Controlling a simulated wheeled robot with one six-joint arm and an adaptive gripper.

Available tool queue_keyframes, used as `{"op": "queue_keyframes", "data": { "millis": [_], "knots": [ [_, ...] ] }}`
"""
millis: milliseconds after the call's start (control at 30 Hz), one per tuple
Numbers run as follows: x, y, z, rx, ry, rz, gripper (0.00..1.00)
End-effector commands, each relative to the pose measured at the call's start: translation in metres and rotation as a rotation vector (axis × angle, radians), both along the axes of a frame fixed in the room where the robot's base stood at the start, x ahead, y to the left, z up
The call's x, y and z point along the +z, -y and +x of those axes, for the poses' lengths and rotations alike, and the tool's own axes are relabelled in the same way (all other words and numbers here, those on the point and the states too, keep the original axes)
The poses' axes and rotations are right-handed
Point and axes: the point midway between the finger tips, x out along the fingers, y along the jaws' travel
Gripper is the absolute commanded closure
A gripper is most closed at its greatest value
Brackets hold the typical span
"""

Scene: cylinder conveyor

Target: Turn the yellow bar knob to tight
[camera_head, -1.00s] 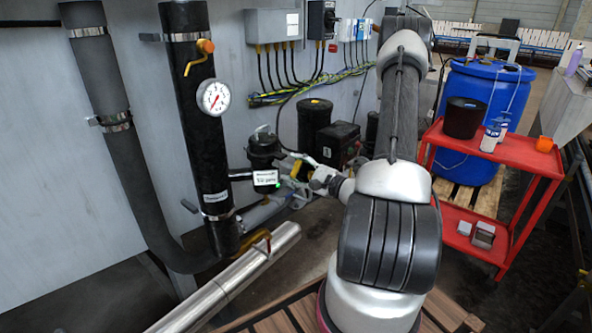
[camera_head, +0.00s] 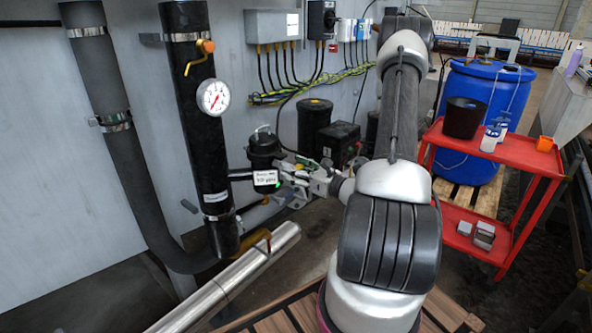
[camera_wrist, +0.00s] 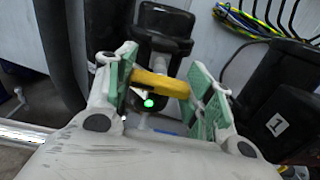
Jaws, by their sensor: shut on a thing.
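The yellow bar knob (camera_wrist: 160,84) shows in the wrist view, lying across the space between the two green-padded fingers. My gripper (camera_wrist: 165,72) is shut on it, with one finger toward each end of the bar. A small green light glows just below the bar. In the head view my gripper (camera_head: 286,172) is beside a black cylindrical unit (camera_head: 265,150) with a white label, at the side of the thick black pipe. The knob is hidden by my gripper there, and I cannot read any tight marking.
A vertical black pipe (camera_head: 198,130) with a round gauge (camera_head: 213,96) and an orange-yellow valve handle (camera_head: 199,58) stands left. A shiny horizontal pipe (camera_head: 232,280) runs below. Dark boxes stand behind my gripper. A red cart (camera_head: 520,153) and blue drum (camera_head: 485,100) are right.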

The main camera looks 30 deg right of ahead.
Motion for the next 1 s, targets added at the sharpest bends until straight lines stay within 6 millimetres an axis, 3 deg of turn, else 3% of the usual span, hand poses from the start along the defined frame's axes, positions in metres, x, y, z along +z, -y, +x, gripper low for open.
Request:
{"op": "queue_keyframes", "data": {
  "millis": [1000],
  "knots": [
    [-0.0012,-0.0003,-0.0006,-0.001,-0.333,0.904,0.71]
  ]
}}
